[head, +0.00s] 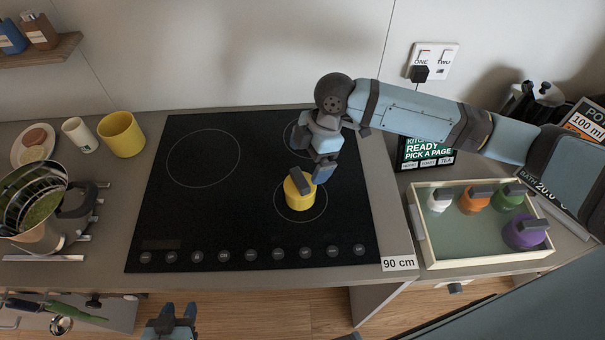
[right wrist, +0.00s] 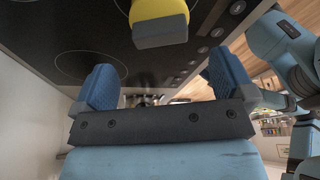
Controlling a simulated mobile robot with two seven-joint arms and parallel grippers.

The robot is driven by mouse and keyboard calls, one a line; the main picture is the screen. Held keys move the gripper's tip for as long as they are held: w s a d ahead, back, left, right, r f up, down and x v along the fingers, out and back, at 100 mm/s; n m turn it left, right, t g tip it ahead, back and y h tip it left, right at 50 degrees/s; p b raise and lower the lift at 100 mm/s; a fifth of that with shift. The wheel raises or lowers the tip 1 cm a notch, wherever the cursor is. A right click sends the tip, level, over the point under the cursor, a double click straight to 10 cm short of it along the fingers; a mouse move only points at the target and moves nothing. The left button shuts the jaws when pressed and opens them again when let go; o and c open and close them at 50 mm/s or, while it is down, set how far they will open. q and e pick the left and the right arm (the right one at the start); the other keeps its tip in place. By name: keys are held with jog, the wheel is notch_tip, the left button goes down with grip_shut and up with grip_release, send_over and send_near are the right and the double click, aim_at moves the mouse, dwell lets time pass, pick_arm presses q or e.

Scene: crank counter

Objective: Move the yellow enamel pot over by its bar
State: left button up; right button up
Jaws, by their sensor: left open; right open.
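The yellow enamel pot (head: 301,201) is small and round and stands on the front right ring of the black cooktop. Its dark grey bar (head: 299,186) sits across its top. In the right wrist view the pot (right wrist: 158,10) shows at the top edge with its bar (right wrist: 160,32) beyond the fingers. My right gripper (head: 322,172) is above and just behind the pot; its fingers (right wrist: 163,85) are spread with nothing between them. My left gripper (head: 172,318) is open and empty in front of the counter, low in the view.
A shallow wooden tray (head: 424,228) at right holds white, orange, green and purple pieces with dark bars. A yellow mug (head: 121,136), a white cup (head: 80,135) and a steel pot (head: 38,234) stand at left. The cooktop (head: 215,215) is clear left of the yellow pot.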

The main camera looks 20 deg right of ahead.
jog(key=v, duration=0.3)
jog(key=shift+d+r, duration=0.1)
jog(key=shift+r, duration=0.25)
